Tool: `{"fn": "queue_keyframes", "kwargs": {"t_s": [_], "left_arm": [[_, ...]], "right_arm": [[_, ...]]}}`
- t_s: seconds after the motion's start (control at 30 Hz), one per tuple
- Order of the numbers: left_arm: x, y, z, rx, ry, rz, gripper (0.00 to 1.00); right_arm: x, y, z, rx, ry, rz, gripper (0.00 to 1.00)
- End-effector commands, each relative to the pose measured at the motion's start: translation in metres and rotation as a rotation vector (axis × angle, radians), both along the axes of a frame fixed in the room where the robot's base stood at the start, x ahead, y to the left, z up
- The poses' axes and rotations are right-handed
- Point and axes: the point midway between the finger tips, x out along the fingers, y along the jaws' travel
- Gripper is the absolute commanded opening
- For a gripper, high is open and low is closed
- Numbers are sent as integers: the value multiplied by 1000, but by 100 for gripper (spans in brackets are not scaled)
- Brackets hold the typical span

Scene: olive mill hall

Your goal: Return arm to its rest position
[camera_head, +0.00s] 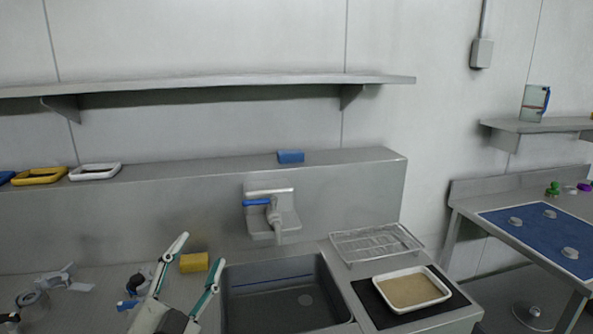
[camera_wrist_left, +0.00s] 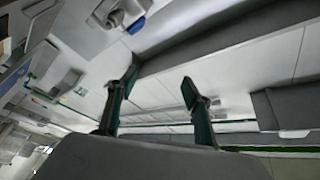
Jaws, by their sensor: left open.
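My left gripper (camera_head: 196,264) comes up from the bottom of the head view, just left of the sink. Its two fingers stand apart and point upward, with nothing between them. In the left wrist view the same gripper (camera_wrist_left: 154,88) shows both fingers spread and empty, against the wall and the shelf. A yellow block (camera_head: 194,262) lies on the counter behind the fingers in the head view. My right gripper is in neither view.
The sink (camera_head: 285,300) lies right of the gripper, below a blue-handled tap (camera_head: 268,215). A wire rack (camera_head: 376,243) and a tray (camera_head: 412,289) stand right of it. Small items, including a grey tape roll (camera_head: 28,298), lie at left. A shelf (camera_head: 220,84) overhangs.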

Motion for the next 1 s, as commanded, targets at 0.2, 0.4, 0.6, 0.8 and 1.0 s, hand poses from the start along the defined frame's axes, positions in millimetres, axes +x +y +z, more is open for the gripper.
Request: {"fn": "queue_keyframes", "kwargs": {"t_s": [0.2,0.4,0.6,0.8,1.0], "left_arm": [[-29,81,-127,1,398,257,50],[-85,131,-214,47,704,405,50],[-132,157,-261,87,893,477,50],[-174,173,-292,123,1039,522,50],[-199,176,-322,130,1126,522,50]], "right_arm": [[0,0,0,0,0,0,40],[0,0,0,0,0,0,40],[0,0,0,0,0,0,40],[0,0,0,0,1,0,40],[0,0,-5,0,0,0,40]]}}
